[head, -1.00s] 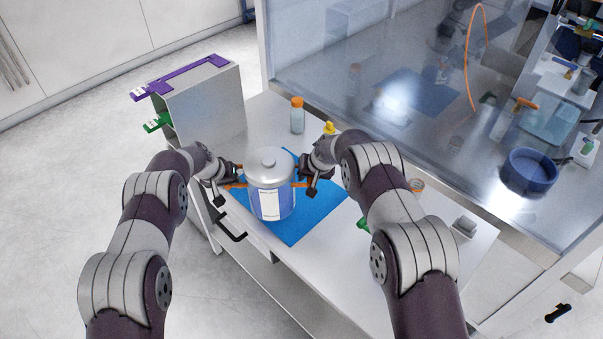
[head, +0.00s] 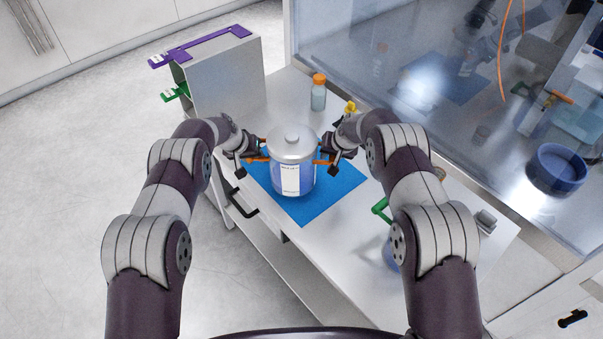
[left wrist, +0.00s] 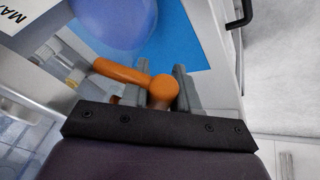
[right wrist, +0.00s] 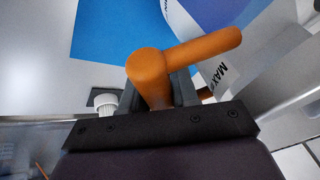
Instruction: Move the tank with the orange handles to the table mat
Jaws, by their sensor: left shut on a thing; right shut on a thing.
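The tank (head: 291,165) is a silvery, lidded cylinder with a white label and a blue lower part. It is upright over the blue table mat (head: 312,208), toward the mat's far left part; I cannot tell whether its base touches the mat. My left gripper (head: 258,157) is shut on its left orange handle (left wrist: 122,73). My right gripper (head: 326,161) is shut on its right orange handle (right wrist: 205,47). Both wrist views show a handle between the fingers. The tank hides part of the mat.
A grey box with a purple handle (head: 208,44) stands at the table's back left. An orange-capped bottle (head: 318,94) stands behind the tank. A green handle (head: 380,207) shows beside my right arm, its object partly hidden. A glass-fronted enclosure (head: 400,60) borders the table behind.

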